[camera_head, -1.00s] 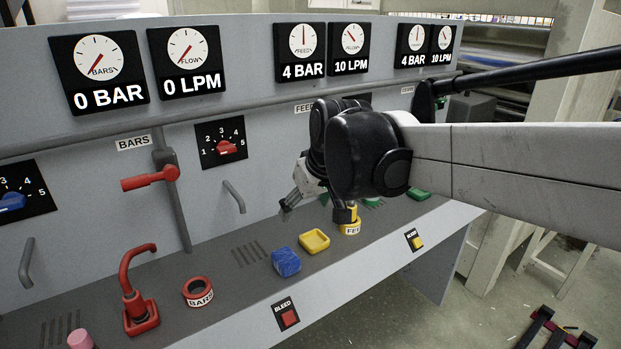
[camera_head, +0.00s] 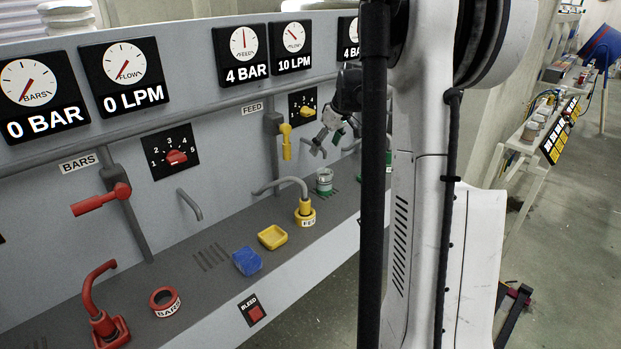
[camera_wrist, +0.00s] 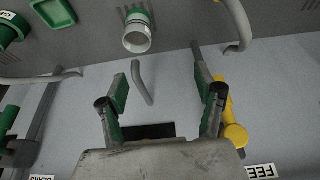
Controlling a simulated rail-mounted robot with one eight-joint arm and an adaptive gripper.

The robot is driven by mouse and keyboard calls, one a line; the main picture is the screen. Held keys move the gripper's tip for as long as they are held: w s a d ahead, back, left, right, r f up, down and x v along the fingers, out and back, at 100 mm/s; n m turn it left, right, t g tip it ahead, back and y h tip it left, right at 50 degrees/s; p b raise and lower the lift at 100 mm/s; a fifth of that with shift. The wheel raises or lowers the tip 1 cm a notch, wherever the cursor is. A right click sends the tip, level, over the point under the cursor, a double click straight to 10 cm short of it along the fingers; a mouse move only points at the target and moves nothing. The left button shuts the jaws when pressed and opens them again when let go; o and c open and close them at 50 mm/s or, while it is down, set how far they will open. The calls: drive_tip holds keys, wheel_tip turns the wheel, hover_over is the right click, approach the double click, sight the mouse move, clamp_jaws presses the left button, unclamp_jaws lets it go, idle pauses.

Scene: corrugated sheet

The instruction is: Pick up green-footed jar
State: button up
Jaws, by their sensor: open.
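The green-footed jar (camera_head: 325,181) stands upright on the grey ledge, right of the yellow tap. It looks pale and small, with green at its base. In the wrist view the jar (camera_wrist: 137,34) is at the top, its round open mouth facing the camera and its green foot behind. My gripper (camera_head: 327,143) is above and behind the jar, near the panel wall. In the wrist view my gripper (camera_wrist: 167,88) has its two green-padded fingers spread with nothing between them, apart from the jar. My arm hides part of the right side in the head view.
A yellow tap (camera_head: 304,210) with a curved spout is left of the jar. A yellow valve handle (camera_head: 286,141) juts from the wall near my gripper. A green dish (camera_wrist: 54,13) shows in the wrist view.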

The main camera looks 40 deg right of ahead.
approach(325, 172)
drive_tip(key=shift+w+a+f+p, duration=0.15)
drive_tip(key=shift+w+a+f, duration=0.2)
drive_tip(key=shift+f, duration=0.95)
drive_tip(key=shift+w+a+f+p, duration=0.2)
drive_tip(key=shift+w+a+f, duration=0.15)
drive_tip(key=shift+f, duration=0.95)
drive_tip(key=shift+w+a+f+p, duration=0.15)
drive_tip(key=shift+w+a+f, duration=0.2)
drive_tip(key=shift+f, duration=0.95)
clamp_jaws()
drive_tip(key=shift+r, duration=0.2)
